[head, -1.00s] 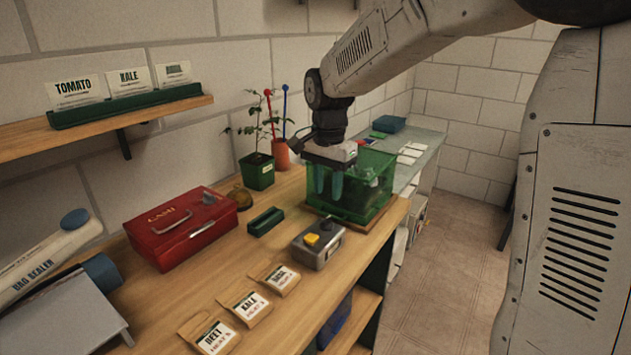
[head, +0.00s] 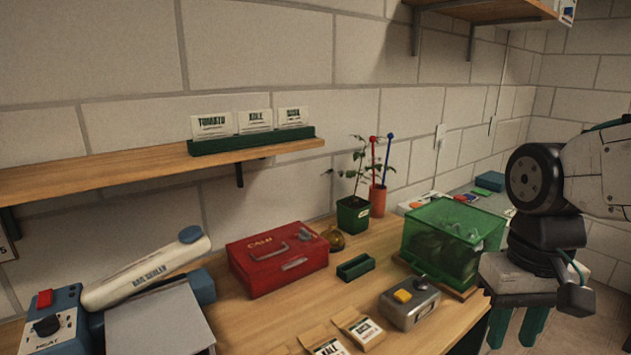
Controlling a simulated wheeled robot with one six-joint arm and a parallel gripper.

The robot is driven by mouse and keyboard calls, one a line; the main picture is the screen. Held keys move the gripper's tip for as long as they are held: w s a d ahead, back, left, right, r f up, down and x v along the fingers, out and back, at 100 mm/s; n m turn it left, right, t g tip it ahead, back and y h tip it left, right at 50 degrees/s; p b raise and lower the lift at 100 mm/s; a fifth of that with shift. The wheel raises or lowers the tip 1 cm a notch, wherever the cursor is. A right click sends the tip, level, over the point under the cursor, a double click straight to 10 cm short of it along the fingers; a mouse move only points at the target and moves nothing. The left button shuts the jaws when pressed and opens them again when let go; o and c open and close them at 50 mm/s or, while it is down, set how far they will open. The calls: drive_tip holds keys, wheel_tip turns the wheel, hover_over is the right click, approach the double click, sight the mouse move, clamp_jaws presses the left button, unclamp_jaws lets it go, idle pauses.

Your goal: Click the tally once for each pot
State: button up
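The tally appears to be a grey metal box (head: 410,303) with a yellow button (head: 402,296) and a dark knob on top, on the wooden bench in the head view. A dark green pot (head: 352,218) with a leafy seedling stands near the wall. A green see-through box (head: 454,236) sits on a wooden base right of the tally; dark shapes inside are too unclear to name. My gripper (head: 516,328) is at the lower right, right of the tally and the green box. Its two green fingers point down, apart, with nothing seen between them.
A red cash box (head: 277,260), an empty-looking green tray (head: 356,267) and seed packets (head: 358,328) share the bench. An orange pot (head: 378,201) holds red and blue sticks. A bag sealer (head: 145,272) lies left. A wall shelf (head: 100,180) hangs above.

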drive_tip(key=s+r+t, duration=0.1)
drive_tip(key=s+t, duration=0.1)
drive_tip(key=s, duration=0.4)
drive_tip(key=shift+s+d, duration=0.15)
drive_tip(key=shift+d, duration=0.15)
